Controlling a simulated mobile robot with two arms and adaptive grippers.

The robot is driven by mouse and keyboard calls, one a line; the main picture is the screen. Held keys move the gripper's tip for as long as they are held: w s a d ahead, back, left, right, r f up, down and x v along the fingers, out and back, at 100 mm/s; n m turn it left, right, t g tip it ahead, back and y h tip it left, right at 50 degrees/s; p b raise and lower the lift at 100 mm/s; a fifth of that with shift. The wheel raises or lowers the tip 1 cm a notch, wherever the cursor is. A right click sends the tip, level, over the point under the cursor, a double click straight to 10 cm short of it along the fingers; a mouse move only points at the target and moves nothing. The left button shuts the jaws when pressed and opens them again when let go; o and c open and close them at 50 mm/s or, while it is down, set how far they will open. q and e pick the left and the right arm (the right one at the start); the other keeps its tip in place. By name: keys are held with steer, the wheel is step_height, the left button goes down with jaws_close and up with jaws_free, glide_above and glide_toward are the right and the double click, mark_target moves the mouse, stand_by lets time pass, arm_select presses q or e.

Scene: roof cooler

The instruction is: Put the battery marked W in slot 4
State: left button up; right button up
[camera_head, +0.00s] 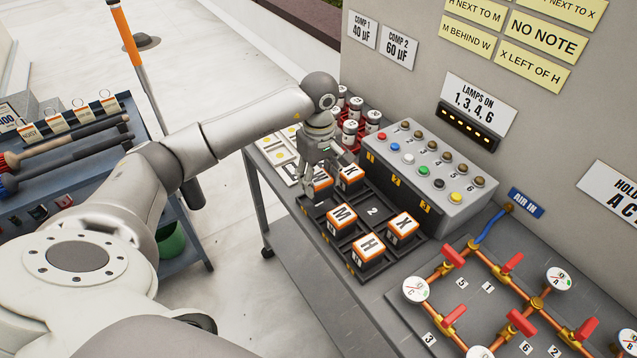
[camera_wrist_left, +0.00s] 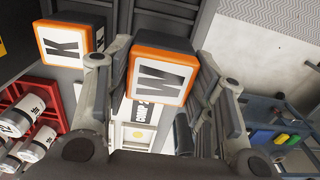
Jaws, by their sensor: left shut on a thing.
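The battery marked W (camera_head: 319,183) is a block with an orange-edged white top, partly hidden by my left gripper in the head view. My left gripper (camera_head: 323,173) is shut on it. The wrist view shows the W battery (camera_wrist_left: 160,76) between the two fingers, its letter facing the camera. It is over or at the far left part of the dark slot tray (camera_head: 309,207); I cannot tell whether it touches the tray. An empty slot marked 2 (camera_head: 373,211) shows in the tray's middle. No slot number 4 is readable. My right gripper is not in view.
Batteries K (camera_head: 350,173), M (camera_head: 342,217), X (camera_head: 402,226) and H (camera_head: 369,247) stand in the tray. K is close beside W. A grey button box (camera_head: 430,175) stands behind the tray, red-and-white cans (camera_head: 349,131) at the far end, copper pipes (camera_head: 450,285) at right.

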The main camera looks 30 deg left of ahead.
mark_target(318, 185)
arm_select(q)
steer(key=shift+w+a+f, duration=0.15)
steer(key=shift+w+f, duration=0.05)
steer(key=shift+f, duration=0.2)
step_height(318, 185, down, 2)
steer(key=shift+f+p, duration=0.1)
steer(key=shift+p, duration=0.85)
steer(key=shift+a+f, duration=0.1)
steer(key=shift+f, duration=0.25)
steer(key=shift+f+b, duration=0.2)
steer(key=shift+b, duration=0.15)
steer(key=o, duration=1)
steer(key=shift+c, duration=0.2)
steer(key=shift+o, duration=1.4)
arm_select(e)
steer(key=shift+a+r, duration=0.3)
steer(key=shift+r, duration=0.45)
arm_select(q)
steer(key=shift+r, duration=0.1)
